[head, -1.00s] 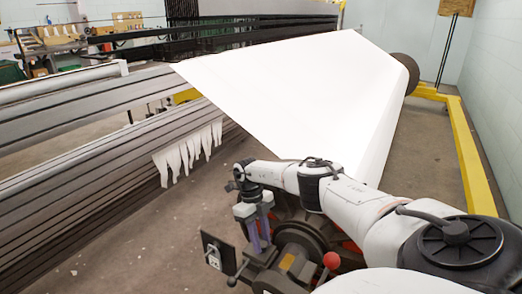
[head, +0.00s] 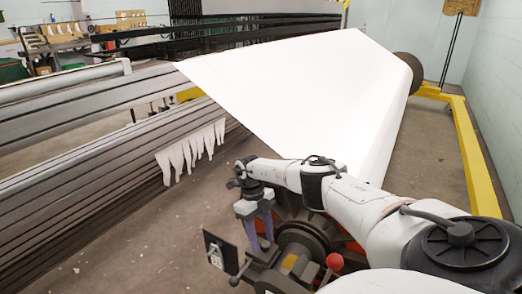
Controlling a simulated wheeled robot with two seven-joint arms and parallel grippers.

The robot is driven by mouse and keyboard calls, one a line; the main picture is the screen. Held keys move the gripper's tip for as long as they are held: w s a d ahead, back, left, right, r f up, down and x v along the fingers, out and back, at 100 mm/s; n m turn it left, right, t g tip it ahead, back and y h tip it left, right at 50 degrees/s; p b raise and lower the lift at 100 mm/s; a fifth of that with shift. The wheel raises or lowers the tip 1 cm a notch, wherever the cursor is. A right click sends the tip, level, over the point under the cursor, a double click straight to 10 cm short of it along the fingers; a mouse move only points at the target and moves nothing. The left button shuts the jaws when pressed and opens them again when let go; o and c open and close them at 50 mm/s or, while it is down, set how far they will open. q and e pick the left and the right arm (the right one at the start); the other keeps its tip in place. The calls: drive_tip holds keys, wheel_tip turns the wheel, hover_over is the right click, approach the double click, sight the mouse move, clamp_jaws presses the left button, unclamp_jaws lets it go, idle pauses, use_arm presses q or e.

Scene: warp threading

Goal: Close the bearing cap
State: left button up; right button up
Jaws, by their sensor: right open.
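My right gripper (head: 260,243) points down at the bottom middle, with its two purple-grey fingers apart and nothing seen between them. It is just above and left of the dark bearing housing (head: 285,270) at the end of the beam. I cannot make out the bearing cap apart from the housing, or whether it stands open or shut. A lever with a red ball knob (head: 334,262) stands to the right of the fingers. My left gripper is not in view.
A dark plate with a pale fitting (head: 219,253) stands left of the fingers. The white warp sheet (head: 310,95) stretches behind my right arm. Long grey rails (head: 70,190) with white tufts run along the left. A yellow floor frame (head: 475,160) stands at right.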

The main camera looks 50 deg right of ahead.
use_arm(q)
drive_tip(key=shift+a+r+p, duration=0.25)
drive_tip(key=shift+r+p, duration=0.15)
drive_tip(key=shift+p, duration=0.25)
use_arm(e)
drive_tip(key=a+v, duration=0.1)
drive_tip(key=v, duration=0.8)
drive_tip(key=shift+d+r, duration=0.2)
drive_tip(key=shift+r, duration=0.2)
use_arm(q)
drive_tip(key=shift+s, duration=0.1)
